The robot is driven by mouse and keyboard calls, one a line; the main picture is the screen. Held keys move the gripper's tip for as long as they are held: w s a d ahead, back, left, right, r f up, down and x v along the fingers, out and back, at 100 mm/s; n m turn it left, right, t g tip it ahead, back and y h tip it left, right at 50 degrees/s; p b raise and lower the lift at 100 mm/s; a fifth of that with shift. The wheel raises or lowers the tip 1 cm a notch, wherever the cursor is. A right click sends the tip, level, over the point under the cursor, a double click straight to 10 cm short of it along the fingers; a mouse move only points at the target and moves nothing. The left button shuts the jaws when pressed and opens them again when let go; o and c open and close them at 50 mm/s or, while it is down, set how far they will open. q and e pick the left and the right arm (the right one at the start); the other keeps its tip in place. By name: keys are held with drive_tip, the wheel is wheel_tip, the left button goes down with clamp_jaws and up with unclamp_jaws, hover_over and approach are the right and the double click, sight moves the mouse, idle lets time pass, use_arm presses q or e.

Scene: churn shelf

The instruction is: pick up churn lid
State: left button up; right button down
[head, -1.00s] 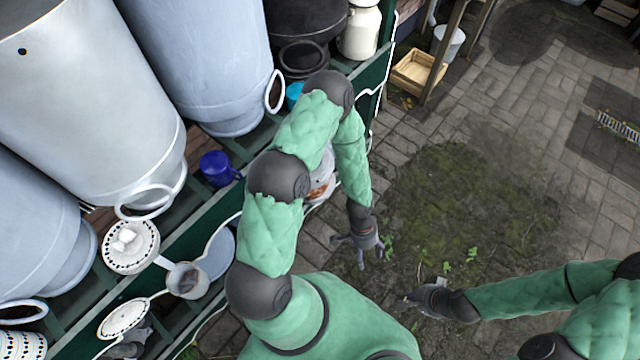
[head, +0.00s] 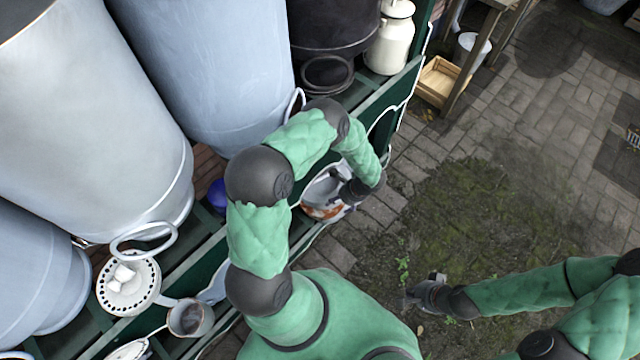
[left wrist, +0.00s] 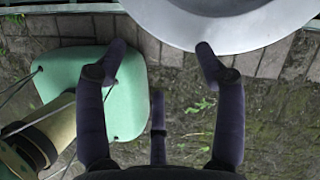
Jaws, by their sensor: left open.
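A cream milk churn (head: 390,45) stands at the far end of the shelf, with a rounded lid (head: 398,9) at its top, partly cut by the picture edge. A white round perforated cover with a knob (head: 128,283) lies on the near shelf; I cannot tell which of these is the churn lid. My left gripper (head: 352,192) is beside a grey and white round vessel (head: 322,190), partly hidden by my arm. In the left wrist view my left gripper (left wrist: 160,58) is open and empty, near a pale round rim (left wrist: 230,38). My right gripper (head: 420,294) is over the ground.
Large pale metal vessels (head: 215,75) and a dark pot (head: 330,30) fill the green shelf (head: 400,85). A blue mug (head: 217,194) and a small metal cup (head: 190,318) stand near its edge.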

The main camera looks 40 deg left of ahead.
sight(315, 199)
use_arm(q)
drive_tip(key=a, duration=0.1)
drive_tip(key=s+a, duration=0.1)
drive_tip(key=s+a+b, duration=0.1)
drive_tip(key=a, duration=0.1)
drive_tip(key=shift+a, duration=0.1)
drive_tip(key=a, duration=0.1)
drive_tip(key=s+a+b, duration=0.1)
drive_tip(key=a, duration=0.1)
drive_tip(key=shift+s, duration=0.15)
drive_tip(key=shift+b+x, duration=0.6)
drive_tip(key=shift+x, duration=0.9)
clamp_jaws()
